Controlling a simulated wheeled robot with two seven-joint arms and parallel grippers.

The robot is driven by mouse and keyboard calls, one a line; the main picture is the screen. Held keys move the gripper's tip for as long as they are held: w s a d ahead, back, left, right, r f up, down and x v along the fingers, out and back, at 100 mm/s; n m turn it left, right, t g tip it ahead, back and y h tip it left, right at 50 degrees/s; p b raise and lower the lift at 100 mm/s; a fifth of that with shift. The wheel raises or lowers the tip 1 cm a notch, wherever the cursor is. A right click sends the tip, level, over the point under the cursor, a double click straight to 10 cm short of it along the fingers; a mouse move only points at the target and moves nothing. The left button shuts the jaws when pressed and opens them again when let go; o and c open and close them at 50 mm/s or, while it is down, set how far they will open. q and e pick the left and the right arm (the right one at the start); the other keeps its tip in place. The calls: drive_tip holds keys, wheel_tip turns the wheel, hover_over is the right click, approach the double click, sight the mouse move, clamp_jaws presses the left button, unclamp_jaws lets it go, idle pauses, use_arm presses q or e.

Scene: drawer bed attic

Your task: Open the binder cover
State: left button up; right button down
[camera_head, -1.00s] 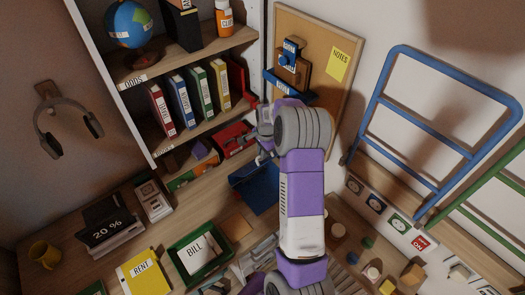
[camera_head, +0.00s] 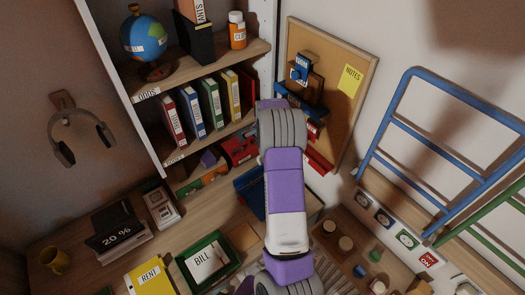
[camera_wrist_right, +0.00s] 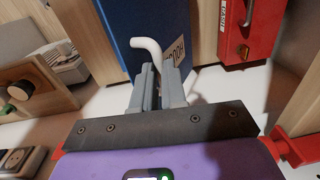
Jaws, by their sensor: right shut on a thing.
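A blue panel (camera_wrist_right: 150,30), which looks like the binder's cover, stands close in front of my right gripper in the right wrist view. My right gripper (camera_wrist_right: 155,85) is shut on this handle. In the head view a blue flat thing (camera_head: 248,192), probably the same binder, stands on the desk, partly hidden by my right arm. My right gripper is hidden behind the arm there. My left gripper is not in view.
Smaller upright binders (camera_head: 210,105) fill the shelf above. A red box (camera_wrist_right: 250,30) stands right of the blue panel. A green tray (camera_head: 204,263) and yellow folder (camera_head: 150,278) lie on the desk. A cork board (camera_head: 352,110) hangs behind my arm.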

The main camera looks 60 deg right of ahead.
drive_tip(key=shift+w, duration=0.25)
drive_tip(key=shift+r, duration=0.1)
idle(0.6)
drive_tip(key=c, duration=1.2)
unclamp_jaws()
drive_tip(key=shift+s, duration=0.1)
drive_tip(key=shift+o, duration=0.2)
drive_tip(key=r, duration=0.7)
drive_tip(key=shift+s+a+r, duration=0.1)
drive_tip(key=shift+s+r, duration=0.1)
drive_tip(key=shift+r, duration=0.05)
